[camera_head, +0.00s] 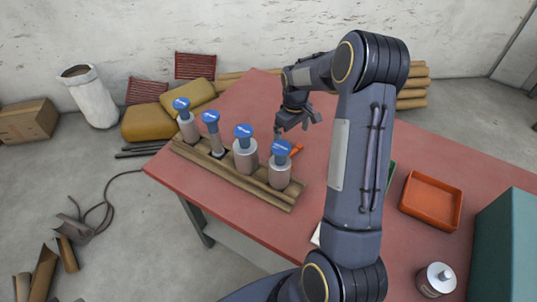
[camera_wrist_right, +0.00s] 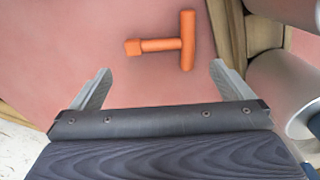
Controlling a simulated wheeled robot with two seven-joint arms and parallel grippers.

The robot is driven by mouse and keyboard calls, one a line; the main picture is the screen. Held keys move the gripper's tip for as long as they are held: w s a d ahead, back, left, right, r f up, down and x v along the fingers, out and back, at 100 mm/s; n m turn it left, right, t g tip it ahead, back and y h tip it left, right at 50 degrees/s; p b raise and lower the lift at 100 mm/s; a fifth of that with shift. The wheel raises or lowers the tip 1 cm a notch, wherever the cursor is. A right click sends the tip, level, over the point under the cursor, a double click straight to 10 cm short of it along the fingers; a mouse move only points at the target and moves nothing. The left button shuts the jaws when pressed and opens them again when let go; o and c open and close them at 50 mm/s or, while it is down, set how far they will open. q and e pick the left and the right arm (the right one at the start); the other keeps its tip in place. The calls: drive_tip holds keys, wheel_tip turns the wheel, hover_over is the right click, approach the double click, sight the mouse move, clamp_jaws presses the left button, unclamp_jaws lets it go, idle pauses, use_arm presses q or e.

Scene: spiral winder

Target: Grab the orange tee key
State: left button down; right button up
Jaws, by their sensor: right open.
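The orange tee key (camera_wrist_right: 163,44) lies on the red tabletop in the right wrist view, its crossbar to the right and its shaft pointing left. In the head view only a small part of the tee key (camera_head: 297,149) shows, just below my right gripper. My right gripper (camera_head: 298,122) is open and empty above the table. In the wrist view its two fingers (camera_wrist_right: 158,82) are spread apart, and the key lies ahead of them, between their lines, apart from both. My left gripper is not in view.
A wooden rack (camera_head: 237,180) with several blue-topped cylinders stands left of my right gripper; cylinders also show at the wrist view's right edge (camera_wrist_right: 282,87). An orange tray (camera_head: 431,201), a white-and-grey canister (camera_head: 436,279) and a teal box (camera_head: 505,250) lie to the right.

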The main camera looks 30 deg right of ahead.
drive_tip(key=f, duration=0.2)
drive_tip(key=f+p, duration=0.1)
drive_tip(key=f, duration=0.1)
drive_tip(key=f+p, duration=0.1)
drive_tip(key=f, duration=0.1)
drive_tip(key=shift+s+f, duration=0.2)
drive_tip(key=shift+s, duration=0.05)
drive_tip(key=shift+f, duration=0.6)
drive_tip(key=c, duration=0.7)
drive_tip(key=shift+r, duration=0.1)
